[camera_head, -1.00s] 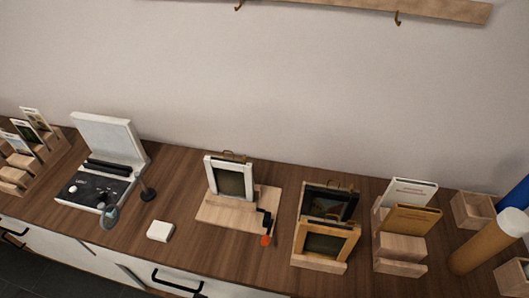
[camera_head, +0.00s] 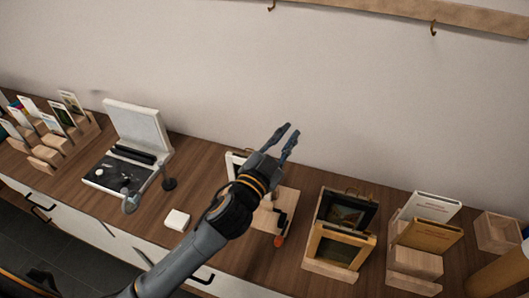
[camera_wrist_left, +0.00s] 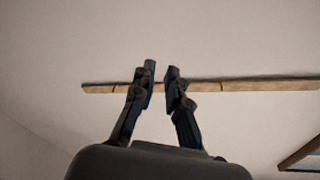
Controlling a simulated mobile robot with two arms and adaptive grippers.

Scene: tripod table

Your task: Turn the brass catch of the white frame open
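The white frame (camera_head: 234,163) stands upright on a wooden base (camera_head: 285,204) in the middle of the counter. My left arm and gripper now cover most of it in the head view, and its brass catch is hidden. My left gripper (camera_head: 288,136) is above and in front of the frame, with its fingers pointing up toward the wall. The fingers are apart with nothing between them, as the left wrist view (camera_wrist_left: 161,75) also shows. My right gripper is in no view.
Right of the base stand a wooden holder with a dark frame (camera_head: 346,211) and a golden frame (camera_head: 338,249). A black device with a raised white lid (camera_head: 137,130) and a white block (camera_head: 177,220) are at left. A wooden rail (camera_head: 400,12) with hooks is on the wall.

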